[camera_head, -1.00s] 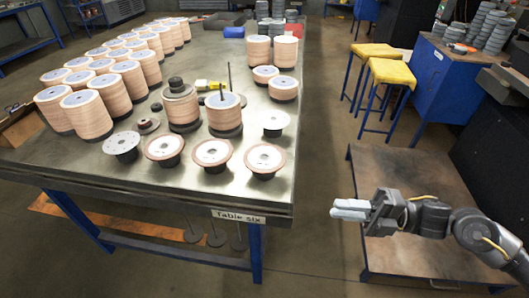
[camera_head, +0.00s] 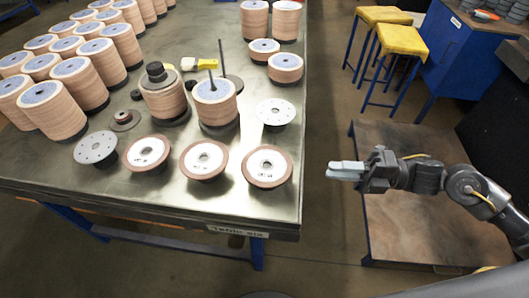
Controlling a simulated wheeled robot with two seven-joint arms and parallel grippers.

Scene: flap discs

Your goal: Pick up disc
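Several single discs lie near the front edge of the table (camera_head: 225,225). Three have brown rims and pale centres: a left one (camera_head: 146,153), a middle one (camera_head: 203,159) and a right one (camera_head: 267,166). Two are pale grey with holes: one at the left (camera_head: 96,147) and one at the right edge (camera_head: 275,111). My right gripper (camera_head: 345,170) is off the table's right side, pointing left, apart from every disc. Its fingers overlap in this view, so I cannot tell whether they are open or shut. My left gripper is not in view.
Tall disc stacks (camera_head: 53,109) fill the table's left and back. Two stacks on rods (camera_head: 214,101) stand behind the single discs. Yellow-topped stools (camera_head: 402,42), a blue cabinet (camera_head: 458,52) and a low brown platform (camera_head: 405,220) stand right of the table.

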